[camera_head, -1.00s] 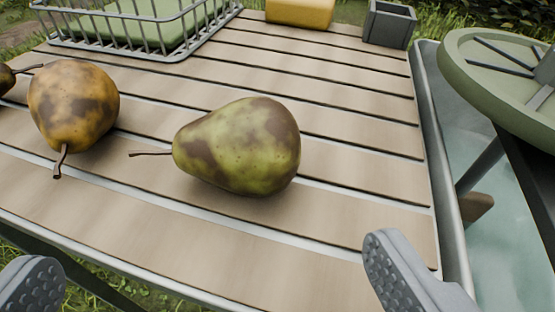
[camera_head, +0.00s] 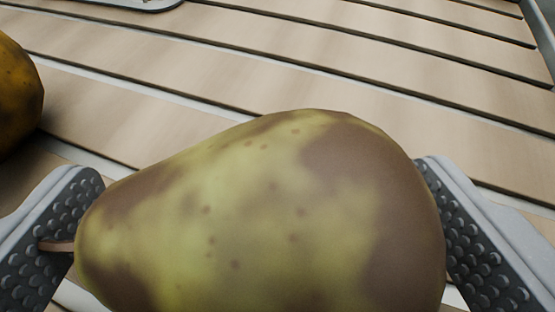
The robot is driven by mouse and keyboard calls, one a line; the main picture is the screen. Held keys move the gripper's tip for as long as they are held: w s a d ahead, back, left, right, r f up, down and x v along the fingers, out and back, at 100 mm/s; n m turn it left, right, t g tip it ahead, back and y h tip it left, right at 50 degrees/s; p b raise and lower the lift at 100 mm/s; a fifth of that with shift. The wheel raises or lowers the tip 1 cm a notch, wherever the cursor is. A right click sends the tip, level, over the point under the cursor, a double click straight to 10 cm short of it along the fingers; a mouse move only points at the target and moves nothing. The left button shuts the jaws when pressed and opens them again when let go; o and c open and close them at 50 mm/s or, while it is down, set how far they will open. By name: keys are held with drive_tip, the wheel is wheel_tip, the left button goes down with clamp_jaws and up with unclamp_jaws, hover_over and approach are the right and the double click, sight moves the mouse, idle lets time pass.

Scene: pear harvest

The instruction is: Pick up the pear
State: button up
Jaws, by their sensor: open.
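A green pear (camera_head: 260,215) with brown patches lies on its side on the slatted table, filling the lower middle of the head view. Its narrow stem end points left and its wide end is at the right. My gripper (camera_head: 262,235) is open around it, one studded finger at each end. The left finger is by the stem, and the right finger is close beside the wide end. I cannot tell whether either finger touches the pear. The pear's underside is hidden.
An orange-brown pear (camera_head: 14,95) lies at the left edge, partly cut off. The table (camera_head: 400,75) of light slats is clear behind the green pear. The edge of a grey basket (camera_head: 140,4) shows at the top left.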

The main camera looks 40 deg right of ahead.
drive_tip(key=shift+r, duration=0.1)
drive_tip(key=shift+c, duration=0.4)
drive_tip(key=c, duration=1.1)
